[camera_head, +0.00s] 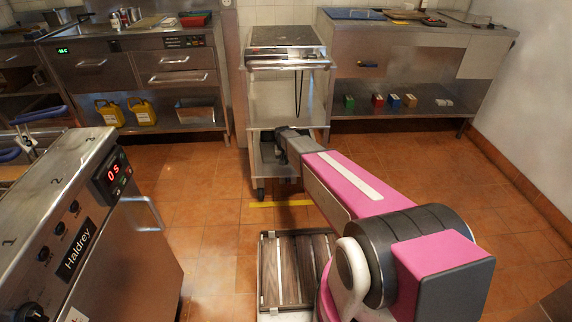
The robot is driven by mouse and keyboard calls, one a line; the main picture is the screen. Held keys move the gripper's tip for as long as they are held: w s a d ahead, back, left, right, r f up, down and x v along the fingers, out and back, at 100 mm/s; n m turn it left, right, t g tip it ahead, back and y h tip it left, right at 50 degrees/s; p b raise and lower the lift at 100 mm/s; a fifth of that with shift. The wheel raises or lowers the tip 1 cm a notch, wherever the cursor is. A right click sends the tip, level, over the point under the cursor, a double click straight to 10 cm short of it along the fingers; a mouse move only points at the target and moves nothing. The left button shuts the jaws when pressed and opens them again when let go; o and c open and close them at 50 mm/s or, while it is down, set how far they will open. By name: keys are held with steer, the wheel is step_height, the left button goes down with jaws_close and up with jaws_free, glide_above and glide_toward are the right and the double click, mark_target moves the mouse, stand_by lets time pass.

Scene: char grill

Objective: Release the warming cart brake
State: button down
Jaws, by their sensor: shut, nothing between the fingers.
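The warming cart, a tall steel cart (288,62), stands upright against the far counters in the middle of the head view. It has a flat top, a front handle bar, open shelves and caster wheels. A front left caster (260,188) shows at the floor. My arm reaches out to the cart's lower front, and my gripper (282,136), dark and shut with nothing held, is at the lower shelf level. Whether it touches the cart cannot be told. My arm hides the cart's lower right corner. The brake cannot be made out.
A fryer unit marked Haldrey (75,248) stands close on the left. A slatted wooden rack (297,268) is low in front, beside my arm. Yellow jugs (143,112) sit under the left counter. A yellow floor strip (280,204) lies before the cart. Tiled floor is open on the right.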

glide_above(289, 183)
steer(key=w+a, duration=0.1)
steer(key=w, duration=0.2)
step_height(289, 183, down, 8)
steer(key=shift+s+d+f, duration=0.15)
steer(key=shift+s+f, duration=0.45)
steer(key=shift+f, duration=0.3)
steer(key=shift+s+d+f, duration=0.15)
steer(key=shift+s+f, duration=0.15)
steer(key=shift+f, duration=0.25)
steer(key=shift+s, duration=0.1)
steer(key=shift+s+f+t, duration=0.2)
steer(key=shift+s+t, duration=0.05)
steer(key=shift+t, duration=0.15)
